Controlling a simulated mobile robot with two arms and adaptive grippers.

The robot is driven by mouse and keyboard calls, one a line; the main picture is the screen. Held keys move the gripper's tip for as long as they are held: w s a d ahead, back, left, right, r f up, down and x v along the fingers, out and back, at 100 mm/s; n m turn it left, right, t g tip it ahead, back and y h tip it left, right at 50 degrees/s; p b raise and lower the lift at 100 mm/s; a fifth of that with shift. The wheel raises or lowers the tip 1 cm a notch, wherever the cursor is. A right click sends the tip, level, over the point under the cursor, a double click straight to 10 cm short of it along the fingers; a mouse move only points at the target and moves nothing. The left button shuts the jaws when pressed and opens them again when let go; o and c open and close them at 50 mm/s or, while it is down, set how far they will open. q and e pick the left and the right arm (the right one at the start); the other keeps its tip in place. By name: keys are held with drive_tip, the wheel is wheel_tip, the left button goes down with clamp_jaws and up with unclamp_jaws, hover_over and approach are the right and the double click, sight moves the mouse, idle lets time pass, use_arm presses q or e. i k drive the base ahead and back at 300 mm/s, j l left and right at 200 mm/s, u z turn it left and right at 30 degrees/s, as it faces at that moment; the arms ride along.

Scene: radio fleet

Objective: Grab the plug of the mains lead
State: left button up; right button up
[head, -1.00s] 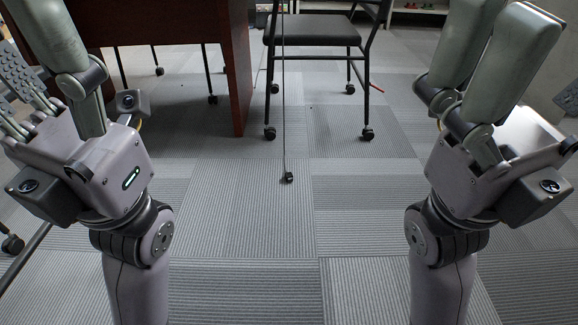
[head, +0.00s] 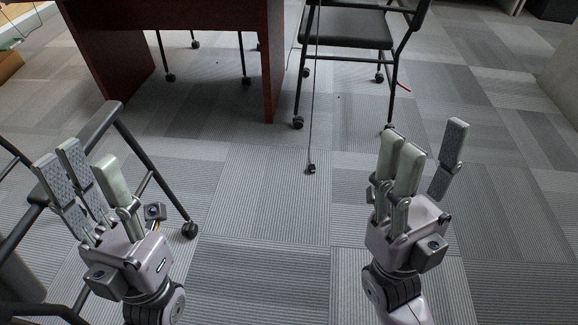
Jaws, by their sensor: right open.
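The small black plug (head: 311,169) hangs at the lower end of a thin grey mains lead (head: 314,100), in front of the black chair. It appears at or close to the carpet; I cannot tell if it touches. My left gripper (head: 84,160) is at the lower left, fingers up and apart, empty, well away from the plug. My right gripper (head: 426,145) is to the right of the plug, fingers up and spread, with nothing between them. Neither gripper touches the plug or the lead.
A dark wooden desk (head: 274,60) stands at the back left. A black chair on castors (head: 348,30) stands beside it, behind the lead. A dark metal chair frame (head: 135,145) is close around my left gripper. The carpet (head: 265,205) in the middle is clear.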

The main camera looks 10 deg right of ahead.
sight(312, 169)
drive_tip(key=i+l+u, duration=0.4)
drive_tip(key=l, duration=0.25)
drive_tip(key=i+l+u, duration=0.2)
drive_tip(key=l, duration=0.15)
drive_tip(key=l+u, duration=0.15)
drive_tip(key=l, duration=0.2)
drive_tip(key=i+l, duration=0.15)
drive_tip(key=l, duration=0.25)
drive_tip(key=i+l, duration=0.15)
drive_tip(key=l, duration=0.25)
drive_tip(key=i+l, duration=0.15)
drive_tip(key=l, duration=0.25)
drive_tip(key=i+l+u, duration=0.1)
drive_tip(key=l, duration=0.3)
drive_tip(key=i+l, duration=0.15)
drive_tip(key=l, duration=0.25)
